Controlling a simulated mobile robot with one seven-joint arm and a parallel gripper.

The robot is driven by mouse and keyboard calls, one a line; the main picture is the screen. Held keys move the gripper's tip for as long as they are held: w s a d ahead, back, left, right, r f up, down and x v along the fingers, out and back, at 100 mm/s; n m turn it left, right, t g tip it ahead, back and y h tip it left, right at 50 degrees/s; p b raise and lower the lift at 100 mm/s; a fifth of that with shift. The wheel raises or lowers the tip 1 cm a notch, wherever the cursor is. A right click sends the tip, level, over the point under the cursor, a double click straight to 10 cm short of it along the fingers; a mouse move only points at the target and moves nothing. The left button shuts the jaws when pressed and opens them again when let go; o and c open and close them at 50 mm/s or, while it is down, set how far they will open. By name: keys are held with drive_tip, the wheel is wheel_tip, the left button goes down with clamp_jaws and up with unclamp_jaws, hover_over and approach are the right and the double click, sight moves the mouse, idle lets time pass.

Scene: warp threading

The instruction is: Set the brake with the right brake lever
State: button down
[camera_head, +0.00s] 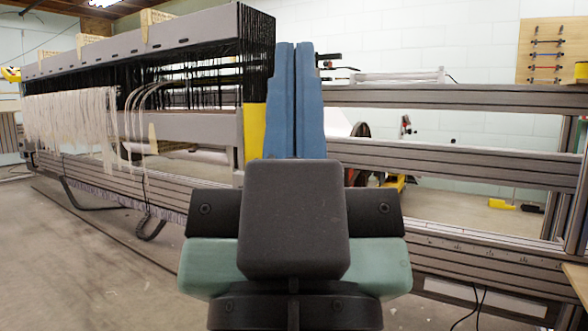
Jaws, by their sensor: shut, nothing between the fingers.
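My gripper (295,50) is in the centre of the head view, its two blue fingers together, pointing away from me at the loom, with nothing seen between them. A small black handle-like part (328,60) shows just right of the fingertips; I cannot tell whether it is the right brake lever. A dark round flange with a reddish edge (361,132) is partly visible behind the frame, right of the fingers. My gripper and wrist hide part of the loom's middle. I cannot tell whether the fingers touch anything.
The loom's grey rails (480,165) run across the right side. White warp threads (70,125) hang from the long harness unit (140,45) at left. A yellow plate (254,130) stands just left of the fingers. Open concrete floor (70,270) lies at lower left.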

wheel_tip(320, 180, up, 28)
drive_tip(key=p, duration=2.6)
drive_tip(key=shift+r, duration=0.25)
drive_tip(key=shift+w, duration=0.1)
